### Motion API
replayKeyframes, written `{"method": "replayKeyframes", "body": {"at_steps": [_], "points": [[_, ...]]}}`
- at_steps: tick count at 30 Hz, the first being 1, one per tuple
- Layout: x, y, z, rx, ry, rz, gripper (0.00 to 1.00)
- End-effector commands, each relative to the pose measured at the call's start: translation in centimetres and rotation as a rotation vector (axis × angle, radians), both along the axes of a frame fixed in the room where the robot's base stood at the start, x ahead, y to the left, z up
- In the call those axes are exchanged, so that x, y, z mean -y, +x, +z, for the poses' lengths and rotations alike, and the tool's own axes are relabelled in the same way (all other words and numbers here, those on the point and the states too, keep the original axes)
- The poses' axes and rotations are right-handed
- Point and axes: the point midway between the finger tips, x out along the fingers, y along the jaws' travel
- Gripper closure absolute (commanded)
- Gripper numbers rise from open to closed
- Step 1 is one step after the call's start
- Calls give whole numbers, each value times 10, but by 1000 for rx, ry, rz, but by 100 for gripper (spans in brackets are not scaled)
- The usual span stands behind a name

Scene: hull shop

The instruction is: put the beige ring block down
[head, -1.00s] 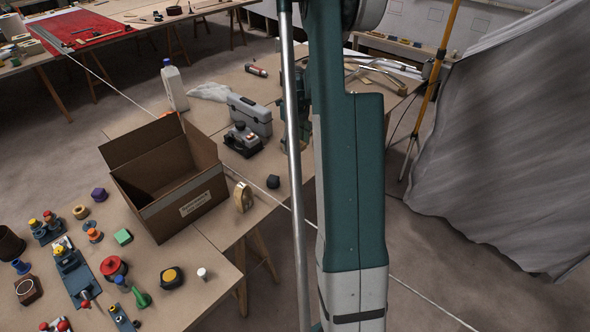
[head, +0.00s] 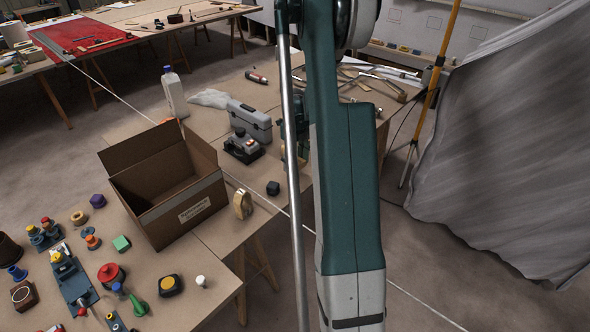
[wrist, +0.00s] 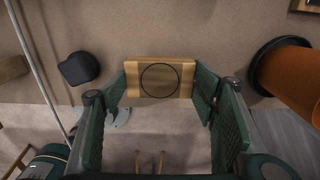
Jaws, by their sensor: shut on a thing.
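The beige ring block (wrist: 160,78) is a pale wooden block with a dark circle on the face toward the wrist camera. It sits between the green fingers of my gripper (wrist: 160,82), which are shut on it from both sides. In the wrist view it shows against the tabletop (wrist: 200,40), close to the table's edge. I cannot tell whether it touches the table.
A dark block (wrist: 79,68) lies left of the held block, and an orange cylinder (wrist: 288,72) stands at right.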

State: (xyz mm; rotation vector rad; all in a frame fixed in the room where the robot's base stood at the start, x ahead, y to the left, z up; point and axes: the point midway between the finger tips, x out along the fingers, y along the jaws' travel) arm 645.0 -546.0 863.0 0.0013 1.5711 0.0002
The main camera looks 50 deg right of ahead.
Motion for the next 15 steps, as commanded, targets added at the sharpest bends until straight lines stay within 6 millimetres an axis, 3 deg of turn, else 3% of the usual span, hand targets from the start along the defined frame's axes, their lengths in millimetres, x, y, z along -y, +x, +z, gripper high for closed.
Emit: {"method": "replayKeyframes", "body": {"at_steps": [10,15], "points": [[0,0,-2,0,0,0,55],[0,0,-14,0,0,0,55]]}}
